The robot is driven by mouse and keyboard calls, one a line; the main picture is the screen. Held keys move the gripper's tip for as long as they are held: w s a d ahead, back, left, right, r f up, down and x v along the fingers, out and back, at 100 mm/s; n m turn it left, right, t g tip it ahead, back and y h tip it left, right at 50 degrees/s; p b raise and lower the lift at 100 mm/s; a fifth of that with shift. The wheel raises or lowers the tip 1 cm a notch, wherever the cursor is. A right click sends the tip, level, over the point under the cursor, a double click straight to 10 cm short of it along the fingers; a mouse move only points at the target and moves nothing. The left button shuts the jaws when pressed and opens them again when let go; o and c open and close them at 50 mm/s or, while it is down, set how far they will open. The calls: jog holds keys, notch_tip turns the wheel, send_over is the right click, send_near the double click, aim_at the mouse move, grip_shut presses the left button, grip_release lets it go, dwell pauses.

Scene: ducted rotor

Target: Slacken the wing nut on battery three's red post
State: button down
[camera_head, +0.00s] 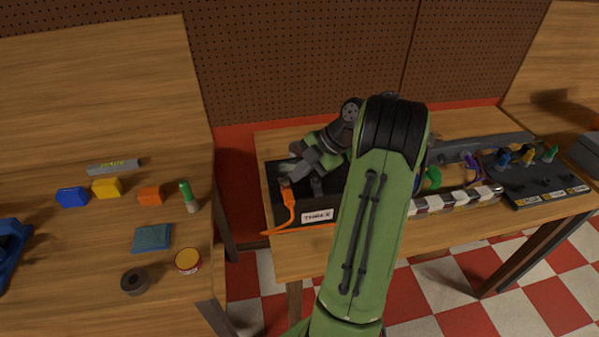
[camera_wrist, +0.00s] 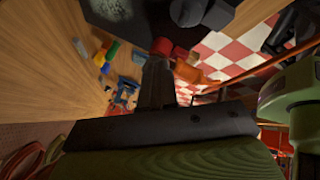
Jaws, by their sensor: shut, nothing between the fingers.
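A dark battery box (camera_head: 268,195) with a white label (camera_head: 317,215) stands on the middle table; the label is too small to read surely. An orange cable end (camera_head: 288,195) sits at its left end, with the cable running down the front. My gripper (camera_head: 290,172) is shut and empty over that end, close behind the orange piece; I cannot tell whether they touch. In the wrist view, my gripper's dark fingers (camera_wrist: 156,80) are together beside a red piece (camera_wrist: 163,46) and the orange cable end (camera_wrist: 190,70). I cannot make out the wing nut; my arm hides part of the box.
Right of my arm are a checkered strip (camera_head: 455,200), a green item (camera_head: 432,178) and a dark tray (camera_head: 545,185) with coloured pegs. The left table holds a blue block (camera_head: 72,197), a tape roll (camera_head: 135,281) and other small items. A floor gap separates the tables.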

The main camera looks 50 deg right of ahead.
jog(key=shift+w+d+n, duration=0.2)
jog(key=shift+n, duration=0.3)
jog(key=shift+w+d, duration=0.35)
jog(key=shift+w, duration=1.35)
